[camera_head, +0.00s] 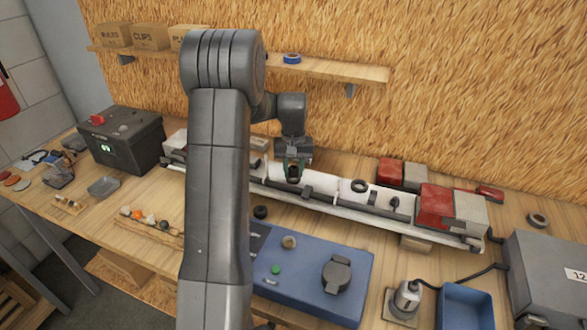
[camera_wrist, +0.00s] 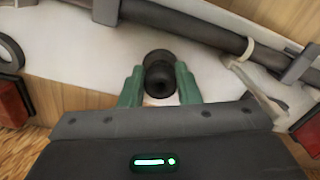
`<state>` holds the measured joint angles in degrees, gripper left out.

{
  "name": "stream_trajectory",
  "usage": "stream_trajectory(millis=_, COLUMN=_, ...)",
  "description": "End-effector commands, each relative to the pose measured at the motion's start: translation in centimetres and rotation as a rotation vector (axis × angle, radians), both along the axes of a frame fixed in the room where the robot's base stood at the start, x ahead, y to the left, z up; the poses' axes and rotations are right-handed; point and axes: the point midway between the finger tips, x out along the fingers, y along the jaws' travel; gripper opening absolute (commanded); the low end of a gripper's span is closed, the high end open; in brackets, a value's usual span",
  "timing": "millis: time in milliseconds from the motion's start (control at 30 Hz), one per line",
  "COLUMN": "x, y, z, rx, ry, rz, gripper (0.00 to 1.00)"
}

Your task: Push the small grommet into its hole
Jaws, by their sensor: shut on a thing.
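My gripper (camera_head: 293,172) is over the white trailer frame beam (camera_head: 330,191) in the head view. In the wrist view, its green fingers (camera_wrist: 159,88) are shut on a small black grommet (camera_wrist: 158,73), one finger on each side. The grommet shows a dark round middle and lies over the white face of the beam (camera_wrist: 90,55). I cannot tell whether it touches the beam or sits in a hole. The hole under it is hidden. A larger black ring (camera_head: 361,185) is on the beam to the right; it also shows at the left edge of the wrist view (camera_wrist: 9,53).
A dark cable or tube (camera_wrist: 190,28) with clips runs along the beam. Red-and-grey lamps (camera_head: 435,205) stand at its right end. A blue case (camera_head: 315,265), a blue tray (camera_head: 466,306) and a grey box (camera_head: 545,275) occupy the front. A shelf (camera_head: 340,72) runs behind.

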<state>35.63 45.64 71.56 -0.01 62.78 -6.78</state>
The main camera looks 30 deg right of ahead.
Motion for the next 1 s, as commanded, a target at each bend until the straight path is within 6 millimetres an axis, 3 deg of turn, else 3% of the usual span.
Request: stream_trajectory(millis=1000, x=-0.07, y=0.07, z=-1.13, rx=0.003, ry=0.003, rz=0.0, gripper=0.17)
